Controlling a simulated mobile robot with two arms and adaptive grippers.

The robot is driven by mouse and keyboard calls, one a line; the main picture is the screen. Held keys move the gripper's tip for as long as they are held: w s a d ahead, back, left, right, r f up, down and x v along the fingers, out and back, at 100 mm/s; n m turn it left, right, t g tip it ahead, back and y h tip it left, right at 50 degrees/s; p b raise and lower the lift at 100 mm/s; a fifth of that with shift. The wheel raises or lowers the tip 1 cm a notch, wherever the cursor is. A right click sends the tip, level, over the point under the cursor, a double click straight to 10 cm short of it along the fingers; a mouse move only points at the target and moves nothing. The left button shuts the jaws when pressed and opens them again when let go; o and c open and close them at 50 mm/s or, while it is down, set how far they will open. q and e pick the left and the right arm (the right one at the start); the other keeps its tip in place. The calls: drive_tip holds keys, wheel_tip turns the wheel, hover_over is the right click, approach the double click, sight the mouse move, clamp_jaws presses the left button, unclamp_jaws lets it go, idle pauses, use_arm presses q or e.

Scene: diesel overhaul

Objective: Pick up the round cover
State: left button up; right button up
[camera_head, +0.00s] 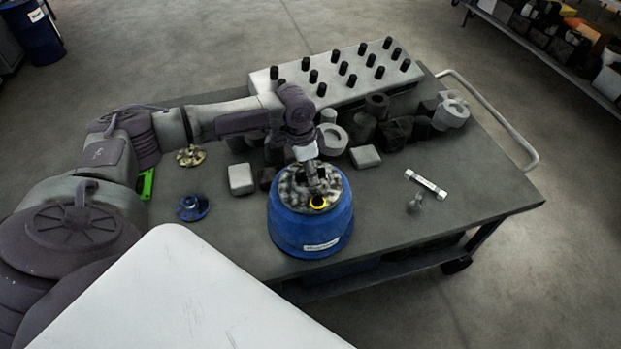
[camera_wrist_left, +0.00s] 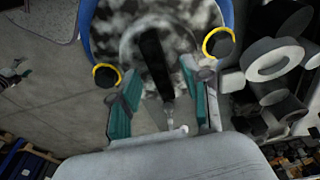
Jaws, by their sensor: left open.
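A round, mottled grey cover (camera_head: 294,190) lies on top of a blue drum (camera_head: 310,232) near the table's front edge. The cover also shows in the left wrist view (camera_wrist_left: 190,20), with a dark bar (camera_wrist_left: 152,50) across its middle. My left gripper (camera_head: 317,184) is above the cover, pointing down. In the left wrist view my left gripper (camera_wrist_left: 160,78) is open, with its teal-padded fingers on either side of the dark bar. I cannot tell whether they touch it. Two yellow-ringed caps (camera_wrist_left: 218,42) sit near the cover's rim. My right gripper is not in view.
Behind the drum, a grey block with several black pegs (camera_head: 345,72) and several grey and dark parts (camera_head: 333,138) crowd the table. A blue round part (camera_head: 193,207) and a brass part (camera_head: 190,156) lie left. A white-labelled bar (camera_head: 426,183) lies right. The right front table (camera_head: 450,215) is clear.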

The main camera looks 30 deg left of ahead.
use_arm(q)
drive_tip(key=shift+f, duration=0.2)
clamp_jaws()
drive_tip(key=shift+r, duration=0.1)
drive_tip(key=shift+w, duration=0.1)
drive_tip(key=shift+r, duration=0.45)
drive_tip(key=r, duration=0.1)
drive_tip(key=r+b, duration=0.1)
drive_tip(key=r, duration=0.1)
drive_tip(key=shift+d+r+b, duration=0.15)
drive_tip(key=shift+d+b, duration=0.1)
drive_tip(key=shift+b, duration=0.1)
drive_tip(key=d+r, duration=0.9)
drive_tip(key=d, duration=0.2)
drive_tip(key=shift+s+p, duration=0.35)
drive_tip(key=shift+p, duration=0.1)
